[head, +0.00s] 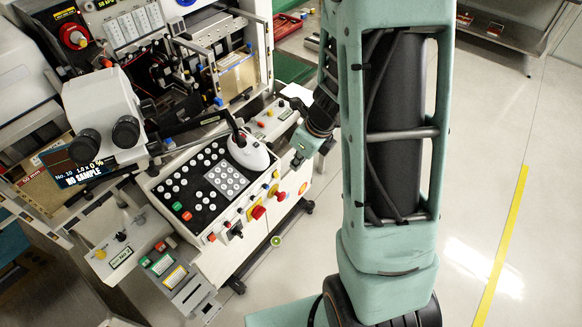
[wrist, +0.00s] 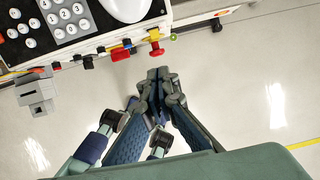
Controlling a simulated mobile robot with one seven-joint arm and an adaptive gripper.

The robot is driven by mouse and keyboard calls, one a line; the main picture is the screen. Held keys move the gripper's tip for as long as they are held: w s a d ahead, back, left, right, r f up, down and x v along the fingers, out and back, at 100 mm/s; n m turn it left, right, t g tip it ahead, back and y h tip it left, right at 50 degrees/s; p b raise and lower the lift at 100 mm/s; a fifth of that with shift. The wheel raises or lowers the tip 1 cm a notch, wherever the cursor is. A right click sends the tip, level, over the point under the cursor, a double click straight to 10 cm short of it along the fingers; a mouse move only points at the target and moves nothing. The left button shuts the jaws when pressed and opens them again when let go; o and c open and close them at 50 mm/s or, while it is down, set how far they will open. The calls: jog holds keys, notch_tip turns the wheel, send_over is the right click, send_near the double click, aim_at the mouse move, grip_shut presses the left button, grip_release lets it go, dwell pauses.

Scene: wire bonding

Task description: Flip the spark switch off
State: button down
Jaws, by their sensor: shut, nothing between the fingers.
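The control panel (head: 215,185) has a row of knobs and switches along its front edge. A red knob (head: 258,212) and a red knob on a yellow base (head: 280,196) stand out there. They also show in the wrist view as a red block-like knob (wrist: 120,52) and a red mushroom-like knob (wrist: 155,42). Small dark knobs (wrist: 88,62) sit to their left. No readable label shows which is the spark switch. My gripper (wrist: 158,74) is shut and empty, just in front of the panel edge, apart from the knobs. In the head view it (head: 298,160) is near the panel's right end, partly hidden by my arm.
A white mouse-like device (head: 248,152) rests on the panel beside the keypad (head: 226,180). A microscope (head: 105,115) and a small display (head: 78,172) stand left. A small grey box (wrist: 36,92) juts out at the panel's left. The floor in front is clear.

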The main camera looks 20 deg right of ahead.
jog(key=v, duration=0.3)
jog(key=shift+f, duration=0.1)
